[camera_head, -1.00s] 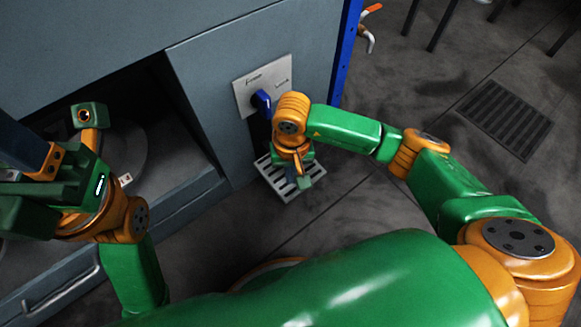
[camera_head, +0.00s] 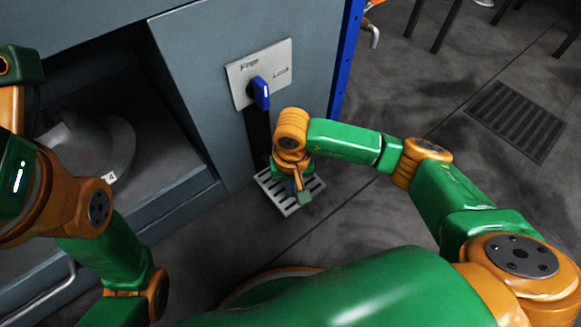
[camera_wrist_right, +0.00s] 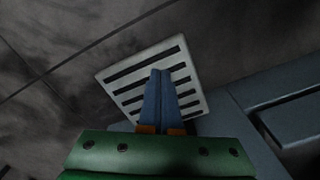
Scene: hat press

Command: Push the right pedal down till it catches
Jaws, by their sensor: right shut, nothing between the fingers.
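The right pedal (camera_head: 263,181) is a pale grey slotted plate low at the foot of the press front, below a dark vertical slot (camera_head: 257,132). It also shows in the right wrist view (camera_wrist_right: 108,78), with dark slots across it. My right gripper (camera_head: 299,184) is over the pedal and pointing down. Its two blue fingers (camera_wrist_right: 160,75) are shut together with nothing between them. Their tips overlap the plate in the wrist view; contact is hard to see. My left arm is at the left edge, with its fingers out of view.
A blue lever (camera_head: 261,92) sits on a light panel (camera_head: 240,88) above the slot. A grey hat-like form (camera_head: 112,140) stands in the press opening at left. A blue post (camera_head: 346,60) edges the press. Dark floor with a drain grate (camera_head: 515,120) lies clear at right.

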